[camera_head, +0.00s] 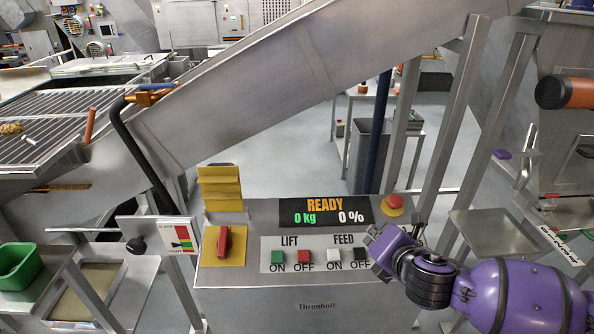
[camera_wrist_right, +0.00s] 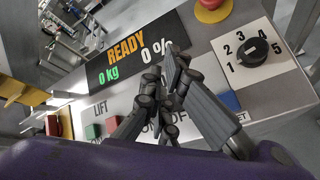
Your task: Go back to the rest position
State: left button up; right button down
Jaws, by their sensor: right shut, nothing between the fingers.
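My right gripper (camera_head: 378,246) is shut and empty over the right part of the control panel (camera_head: 262,211) in the head view, near the black FEED OFF button (camera_head: 361,254). In the right wrist view the closed fingers (camera_wrist_right: 172,80) hide part of the FEED buttons. The display (camera_head: 325,212) reads READY, 0 kg and 0 %. The green LIFT ON button (camera_head: 278,257) and red LIFT OFF button (camera_head: 304,256) show, with the white FEED ON button (camera_head: 333,254). I cannot tell whether the fingers touch the panel. My left gripper is not in view.
A red emergency button (camera_head: 394,202) is at the panel's upper right. A numbered dial (camera_wrist_right: 254,52) shows in the wrist view. A red rotary switch (camera_head: 224,242) is at the left. A sloping metal conveyor (camera_head: 270,90) crosses behind. A green bin (camera_head: 18,267) stands far left.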

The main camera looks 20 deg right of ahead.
jog(key=s+a+f+m+g, duration=0.3)
jog(key=s+f+m, duration=0.3)
jog(key=s, duration=0.2)
jog(key=s+a+f+m+g, duration=0.2)
jog(key=s+f+m, duration=0.5)
jog(key=s, duration=0.2)
jog(key=s+a+f+m+g+y, duration=0.1)
jog(key=s+a+f+m+g, duration=0.15)
jog(key=s+m, duration=0.55)
jog(key=s+a+f+m+g, duration=0.2)
jog(key=s+m+g, duration=0.25)
jog(key=s, duration=0.75)
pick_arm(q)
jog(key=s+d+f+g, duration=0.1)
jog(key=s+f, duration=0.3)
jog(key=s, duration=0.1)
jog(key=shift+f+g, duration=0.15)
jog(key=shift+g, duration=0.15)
pick_arm(e)
jog(key=w+a+f+t+y, duration=0.1)
jog(key=w+a+f+t, duration=0.3)
jog(key=w+f+t, duration=0.4)
notch_tip(320, 180, down, 3)
jog(key=shift+w+a+f, duration=0.1)
jog(key=shift+w+a, duration=0.1)
jog(key=shift+w, duration=0.25)
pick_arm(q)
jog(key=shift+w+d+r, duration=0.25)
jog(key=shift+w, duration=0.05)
